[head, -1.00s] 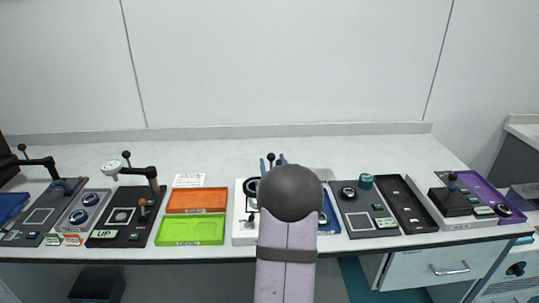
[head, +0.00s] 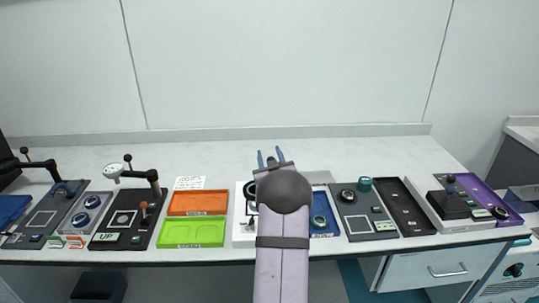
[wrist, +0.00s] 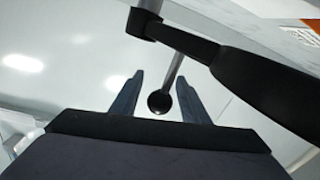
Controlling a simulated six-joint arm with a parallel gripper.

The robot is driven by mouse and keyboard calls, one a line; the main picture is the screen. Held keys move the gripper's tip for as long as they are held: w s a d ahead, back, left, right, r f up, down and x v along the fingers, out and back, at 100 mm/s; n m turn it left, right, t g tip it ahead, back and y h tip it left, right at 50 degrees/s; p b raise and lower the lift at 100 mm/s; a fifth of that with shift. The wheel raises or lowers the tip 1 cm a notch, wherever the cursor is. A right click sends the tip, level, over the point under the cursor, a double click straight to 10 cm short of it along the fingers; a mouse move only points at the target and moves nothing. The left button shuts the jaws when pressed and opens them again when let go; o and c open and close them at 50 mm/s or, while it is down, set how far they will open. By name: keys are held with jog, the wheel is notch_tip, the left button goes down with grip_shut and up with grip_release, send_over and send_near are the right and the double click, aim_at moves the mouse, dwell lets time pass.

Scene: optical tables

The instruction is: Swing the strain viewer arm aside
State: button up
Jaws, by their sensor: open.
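In the wrist view a black ball knob (wrist: 159,103) on a thin metal stem lies between my two blue fingers, with gaps on both sides. The stem leads up to a thick black swing arm (wrist: 265,85), which crosses to the right from a small dark block. I take this as the strain viewer arm. My gripper (wrist: 160,95) is open. In the head view my gripper (head: 271,158) is over the bench behind my own arm, which hides most of the white-based device (head: 240,228) there. Contact with the knob cannot be told.
Orange (head: 198,202) and green (head: 192,233) trays lie left of my arm. Further left is a black device (head: 125,235) with a swing arm and white dial. To the right are a blue tray, a grey device (head: 368,222) and a black tray (head: 404,208). The back of the bench is clear.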

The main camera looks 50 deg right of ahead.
grip_shut()
jog(key=shift+w+f+b, duration=0.1)
jog(key=shift+b, duration=0.35)
jog(key=shift+w+d+m+g+h+p, duration=0.35)
jog(key=shift+m+g+h, duration=0.7)
jog(key=shift+m+g, duration=0.7)
jog(key=shift+w+d+m+g+h+p, duration=0.15)
jog(key=shift+w+d+m+g+h, duration=0.3)
jog(key=shift+m+g+h, duration=1.25)
jog(key=shift+w+d+m+g+h+p, duration=0.35)
jog(key=shift+m+g, duration=0.6)
jog(key=shift+g, duration=1.6)
jog(key=shift+d+m+g, duration=0.2)
jog(key=shift+m+g, duration=0.1)
jog(key=shift+g, duration=0.1)
jog(key=shift+w+d+r+m+g+b, duration=0.1)
jog(key=shift+d+r+m+g+b, duration=0.1)
jog(key=shift+m+g, duration=0.25)
jog(key=shift+d+r+m+g+b, duration=0.15)
jog(key=shift+m+g+b, duration=0.1)
jog(key=shift+g, duration=0.4)
